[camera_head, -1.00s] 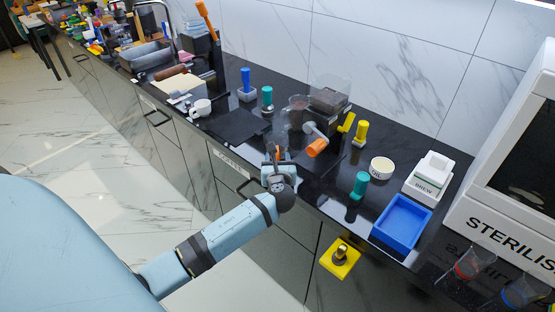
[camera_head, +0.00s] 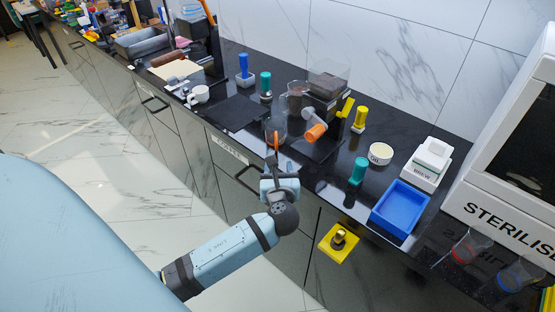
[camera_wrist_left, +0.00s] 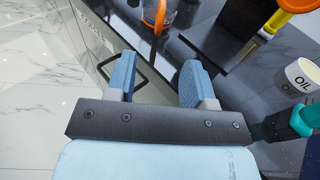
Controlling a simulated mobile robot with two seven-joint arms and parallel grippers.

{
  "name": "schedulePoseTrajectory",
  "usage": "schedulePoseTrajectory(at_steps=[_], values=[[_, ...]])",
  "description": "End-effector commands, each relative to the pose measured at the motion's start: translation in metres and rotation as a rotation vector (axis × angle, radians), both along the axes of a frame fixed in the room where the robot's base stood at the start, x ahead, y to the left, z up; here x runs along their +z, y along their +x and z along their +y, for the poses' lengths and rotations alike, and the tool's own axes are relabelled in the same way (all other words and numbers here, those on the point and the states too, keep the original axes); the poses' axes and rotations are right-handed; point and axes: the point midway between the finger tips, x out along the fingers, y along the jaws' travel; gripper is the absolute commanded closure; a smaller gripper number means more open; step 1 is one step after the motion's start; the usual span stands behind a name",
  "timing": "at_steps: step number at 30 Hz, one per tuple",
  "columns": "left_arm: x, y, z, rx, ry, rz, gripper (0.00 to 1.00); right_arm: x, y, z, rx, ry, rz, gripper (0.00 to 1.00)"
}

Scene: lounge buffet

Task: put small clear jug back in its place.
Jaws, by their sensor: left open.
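A small clear jug (camera_head: 276,127) with an orange handle stands on the dark counter, left of the grinder-like machine, in the head view. Its lower part and orange handle also show at the top edge of the left wrist view (camera_wrist_left: 155,15). My left gripper (camera_head: 273,168) is at the counter's front edge, just on the near side of the jug. In the left wrist view the two blue fingers of my left gripper (camera_wrist_left: 158,80) are spread with nothing between them, and the jug is beyond them, apart. A second clear vessel (camera_head: 296,95) stands behind it. My right gripper is not in view.
The machine (camera_head: 325,98) with an orange-handled tool (camera_head: 315,132) stands right of the jug. A blue tray (camera_head: 400,208), teal-handled tool (camera_head: 358,170) and OIL tub (camera_head: 380,153) lie further right. A dark mat (camera_head: 235,112) and white mug (camera_head: 199,95) are left.

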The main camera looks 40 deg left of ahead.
Motion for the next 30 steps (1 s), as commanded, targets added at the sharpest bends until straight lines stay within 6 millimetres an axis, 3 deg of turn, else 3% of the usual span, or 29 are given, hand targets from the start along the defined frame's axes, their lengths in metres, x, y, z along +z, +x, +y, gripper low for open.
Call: schedulePoseTrajectory(at_steps=[4,7,12,16,18,22,25,30], values=[[-0.013,-0.01,-0.009,-0.02,-0.093,-0.015,0.52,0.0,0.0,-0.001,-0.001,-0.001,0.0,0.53],[-0.044,-0.024,-0.024,-0.054,-0.351,-0.059,0.52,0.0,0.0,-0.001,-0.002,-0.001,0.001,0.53],[-0.113,-0.075,-0.072,0.009,-1.124,-0.184,0.52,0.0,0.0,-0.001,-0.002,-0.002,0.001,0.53],[-0.144,-0.122,-0.11,0.23,-1.745,-0.301,0.52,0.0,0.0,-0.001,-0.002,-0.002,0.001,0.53],[-0.152,-0.144,-0.126,0.389,-2.026,-0.366,0.52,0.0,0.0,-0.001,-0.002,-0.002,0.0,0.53],[-0.156,-0.172,-0.144,0.671,-2.403,-0.475,0.52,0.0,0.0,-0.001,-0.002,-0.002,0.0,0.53],[-0.155,-0.184,-0.151,0.819,-2.561,-0.532,0.52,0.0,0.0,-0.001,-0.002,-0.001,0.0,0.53],[-0.155,-0.189,-0.153,0.903,-2.64,-0.566,0.52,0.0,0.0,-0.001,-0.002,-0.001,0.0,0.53]])
